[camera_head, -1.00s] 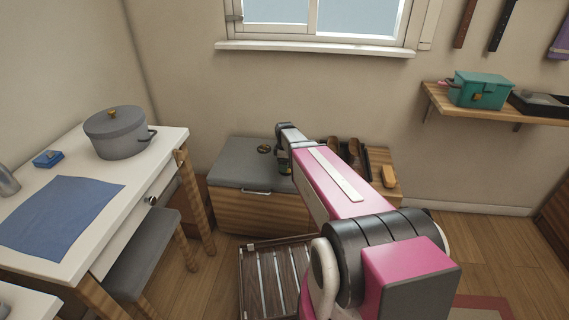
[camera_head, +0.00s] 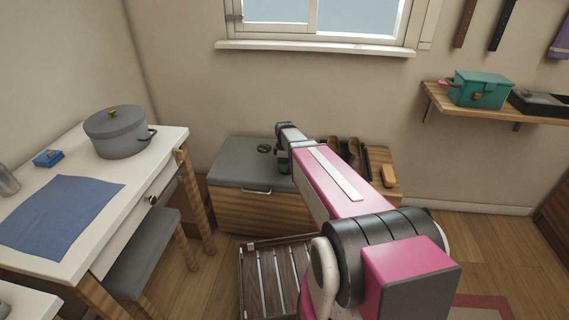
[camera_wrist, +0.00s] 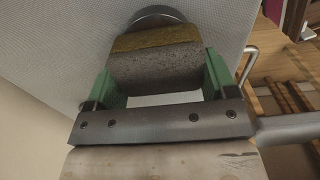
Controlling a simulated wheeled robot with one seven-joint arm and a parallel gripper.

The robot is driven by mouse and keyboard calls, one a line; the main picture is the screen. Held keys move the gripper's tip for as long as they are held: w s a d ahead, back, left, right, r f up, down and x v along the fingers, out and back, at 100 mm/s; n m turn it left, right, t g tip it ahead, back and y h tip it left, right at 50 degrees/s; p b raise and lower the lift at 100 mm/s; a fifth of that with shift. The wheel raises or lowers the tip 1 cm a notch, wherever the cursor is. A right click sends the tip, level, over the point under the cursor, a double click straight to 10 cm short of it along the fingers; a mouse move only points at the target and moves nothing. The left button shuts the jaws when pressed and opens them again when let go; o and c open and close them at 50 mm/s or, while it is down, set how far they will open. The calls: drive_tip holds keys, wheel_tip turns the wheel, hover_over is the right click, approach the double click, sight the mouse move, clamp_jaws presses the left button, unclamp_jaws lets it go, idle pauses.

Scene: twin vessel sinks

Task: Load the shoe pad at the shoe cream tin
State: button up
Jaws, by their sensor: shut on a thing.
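My gripper (camera_wrist: 160,78) is shut on the shoe pad (camera_wrist: 155,68), a grey speckled block with a yellowish-brown layer on its far side, held between green fingers. The shoe cream tin (camera_wrist: 158,14) is round and dark, just beyond the pad's brown side in the wrist view. The pad's far edge overlaps the tin's rim there; I cannot tell whether they touch. In the head view the tin (camera_head: 264,149) sits on the grey bench top (camera_head: 238,168), just left of my gripper (camera_head: 283,162). The pad is too small to make out there.
Brown shoes or brushes (camera_head: 334,148) stand on the bench's right part, beside a yellow-brown block (camera_head: 389,176). A slatted wooden rack (camera_head: 268,275) lies on the floor in front. A white table (camera_head: 140,150) with a grey pot (camera_head: 115,133) is at left.

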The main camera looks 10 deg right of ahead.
drive_tip(key=shift+r, duration=3.5)
